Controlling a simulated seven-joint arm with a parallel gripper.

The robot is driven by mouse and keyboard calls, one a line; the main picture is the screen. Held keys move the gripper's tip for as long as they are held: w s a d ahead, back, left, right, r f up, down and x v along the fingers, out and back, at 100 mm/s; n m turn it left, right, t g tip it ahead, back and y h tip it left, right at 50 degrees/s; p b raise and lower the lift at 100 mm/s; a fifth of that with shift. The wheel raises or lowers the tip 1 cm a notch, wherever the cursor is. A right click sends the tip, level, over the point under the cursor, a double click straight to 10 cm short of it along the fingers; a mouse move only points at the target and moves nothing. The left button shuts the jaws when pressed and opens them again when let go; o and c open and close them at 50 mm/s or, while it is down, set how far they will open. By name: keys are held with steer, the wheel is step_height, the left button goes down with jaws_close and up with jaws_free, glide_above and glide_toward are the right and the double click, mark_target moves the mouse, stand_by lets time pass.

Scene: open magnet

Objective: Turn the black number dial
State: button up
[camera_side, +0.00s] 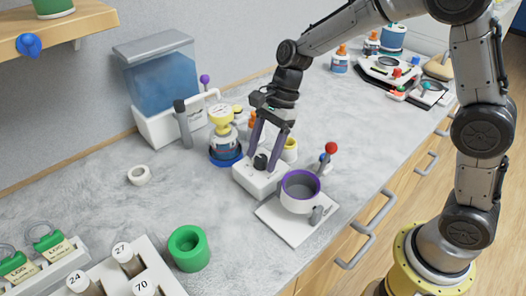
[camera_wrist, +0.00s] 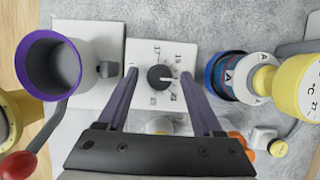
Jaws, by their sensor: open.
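The black number dial (camera_wrist: 160,77) is a round knob with a white pointer line, on a white box (camera_wrist: 147,50) with numbers printed around it. In the side view the dial (camera_side: 260,161) sits on top of the white box (camera_side: 246,178) in the middle of the counter. My gripper (camera_wrist: 163,75) is open, with its two purple fingers on either side of the dial and gaps showing between them and the knob. In the side view my gripper (camera_side: 262,160) points down over the box. The exact height of the fingertips above the box is hard to tell.
A purple-rimmed cup (camera_side: 300,186) on a white plate stands close on one side, with a red-ball lever (camera_side: 330,148) by it. A yellow-topped bottle (camera_side: 222,130) on a blue base stands on the other side.

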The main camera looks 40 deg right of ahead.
jaws_close()
steer(key=shift+n, duration=0.4)
steer(key=n+g, duration=0.1)
steer(key=n, duration=0.3)
steer(key=shift+w+g, duration=0.2)
steer(key=shift+g, duration=0.2)
steer(key=n, duration=0.2)
steer(key=n+g+h, duration=0.1)
steer(key=n, duration=0.2)
steer(key=shift+a+r+g+h, duration=0.1)
steer(key=shift+a+g+h, duration=0.05)
steer(key=shift+g+h, duration=0.15)
steer(key=n+h, duration=0.1)
steer(key=n, duration=0.2)
steer(key=n+g, duration=0.1)
steer(key=n, duration=0.1)
steer(key=shift+w+a+n+h, duration=0.15)
steer(key=shift+n+h, duration=0.25)
steer(key=n+h, duration=0.1)
steer(key=n, duration=0.3)
steer(key=shift+h, duration=0.3)
steer(key=shift+n, duration=0.3)
jaws_free()
